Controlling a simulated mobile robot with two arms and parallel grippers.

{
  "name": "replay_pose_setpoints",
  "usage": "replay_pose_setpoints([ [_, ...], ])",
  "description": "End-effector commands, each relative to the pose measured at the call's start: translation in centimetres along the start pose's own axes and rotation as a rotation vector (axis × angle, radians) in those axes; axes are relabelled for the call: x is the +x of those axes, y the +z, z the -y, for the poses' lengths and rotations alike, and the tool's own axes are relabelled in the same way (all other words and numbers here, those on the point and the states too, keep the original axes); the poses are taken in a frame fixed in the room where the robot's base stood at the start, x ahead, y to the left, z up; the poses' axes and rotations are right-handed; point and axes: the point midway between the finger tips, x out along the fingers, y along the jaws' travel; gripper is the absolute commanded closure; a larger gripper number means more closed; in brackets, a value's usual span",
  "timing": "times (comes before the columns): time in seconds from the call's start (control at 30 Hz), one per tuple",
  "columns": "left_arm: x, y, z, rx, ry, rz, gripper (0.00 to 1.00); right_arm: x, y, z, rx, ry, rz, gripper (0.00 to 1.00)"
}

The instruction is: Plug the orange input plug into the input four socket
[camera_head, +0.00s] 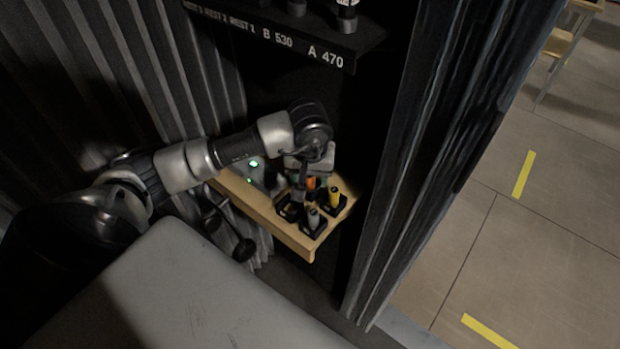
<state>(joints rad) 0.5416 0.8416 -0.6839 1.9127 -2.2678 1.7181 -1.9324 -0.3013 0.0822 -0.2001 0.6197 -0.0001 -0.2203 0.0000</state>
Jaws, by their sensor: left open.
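My left gripper (305,186) points down over a wooden shelf (294,240) and is open. The orange plug (311,183) shows just beside or between its fingers; the gripper hides part of it, and I cannot tell whether they touch. A yellow plug (334,197) stands to its right in a black holder, and a grey plug (313,218) stands in front in another. The input four socket cannot be made out. My right gripper is not in view.
A black shelf (330,60) above carries white labels, "B 530" and "A 470" among them, and dark cylinders. Green lights (253,164) glow left of the gripper. A dark ribbed curtain (425,130) hangs close on the right; open tiled floor lies beyond.

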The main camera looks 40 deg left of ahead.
Motion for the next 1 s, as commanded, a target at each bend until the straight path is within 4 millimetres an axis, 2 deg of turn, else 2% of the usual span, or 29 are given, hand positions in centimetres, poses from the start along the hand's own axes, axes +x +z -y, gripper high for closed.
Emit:
replay_pose_setpoints([
  [0.1, 0.0, 0.0, 0.0, 0.000, 0.000, 0.000, 0.46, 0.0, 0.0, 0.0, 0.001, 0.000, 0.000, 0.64],
  [0.13, 0.0, 0.0, 0.0, 0.000, 0.000, 0.000, 0.49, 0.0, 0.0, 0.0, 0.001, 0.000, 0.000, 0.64],
  [0.47, 0.0, 0.0, 0.0, 0.000, 0.000, 0.000, 1.00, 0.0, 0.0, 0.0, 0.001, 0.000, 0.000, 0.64],
  [0.77, -0.2, -0.1, 0.1, -0.003, 0.000, -0.001, 1.00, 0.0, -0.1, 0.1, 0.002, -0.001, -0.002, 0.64],
  [1.0, -2.1, -0.6, 0.6, -0.015, -0.002, -0.002, 1.00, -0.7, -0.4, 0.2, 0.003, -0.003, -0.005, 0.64],
])
